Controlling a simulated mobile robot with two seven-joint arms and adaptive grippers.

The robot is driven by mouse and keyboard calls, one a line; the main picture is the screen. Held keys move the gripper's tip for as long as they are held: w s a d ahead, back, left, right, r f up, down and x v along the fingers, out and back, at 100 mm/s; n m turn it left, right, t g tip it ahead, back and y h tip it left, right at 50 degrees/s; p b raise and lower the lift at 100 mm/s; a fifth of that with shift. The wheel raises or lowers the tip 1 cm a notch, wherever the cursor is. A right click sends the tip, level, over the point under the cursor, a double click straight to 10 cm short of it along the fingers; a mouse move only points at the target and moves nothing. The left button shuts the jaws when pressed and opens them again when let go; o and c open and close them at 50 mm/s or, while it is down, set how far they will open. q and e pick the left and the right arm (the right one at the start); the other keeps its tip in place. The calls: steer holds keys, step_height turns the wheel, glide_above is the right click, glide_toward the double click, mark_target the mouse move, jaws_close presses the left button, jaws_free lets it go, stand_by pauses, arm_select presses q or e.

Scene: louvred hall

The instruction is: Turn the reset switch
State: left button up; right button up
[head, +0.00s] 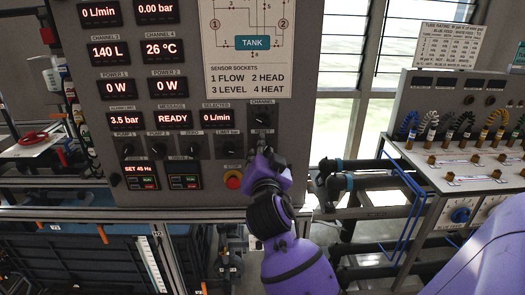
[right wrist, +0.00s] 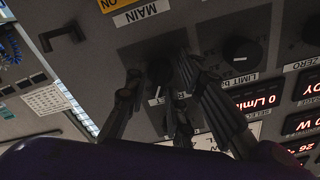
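My right gripper (head: 262,152) is in front of the panel's lower right part in the head view. In the right wrist view, which shows the panel upside down, the fingers of the right gripper (right wrist: 158,78) are spread on either side of a dark knob (right wrist: 158,72) with a pale mark. I cannot tell whether they touch it. In the head view the gripper covers this knob. My left gripper is not in view.
The channel knob (head: 262,117) is just above the gripper, the limit knob (head: 230,148) just left. A red button (head: 233,180) is below left. The message display (head: 172,119) reads READY. A bench with cables (head: 455,160) stands right.

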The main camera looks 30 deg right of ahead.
steer(key=shift+o, duration=0.3)
steer(key=shift+a, duration=0.1)
steer(key=v, duration=0.7)
steer(key=shift+p, duration=0.35)
step_height(320, 180, up, 10)
stand_by(0.3)
stand_by(1.4)
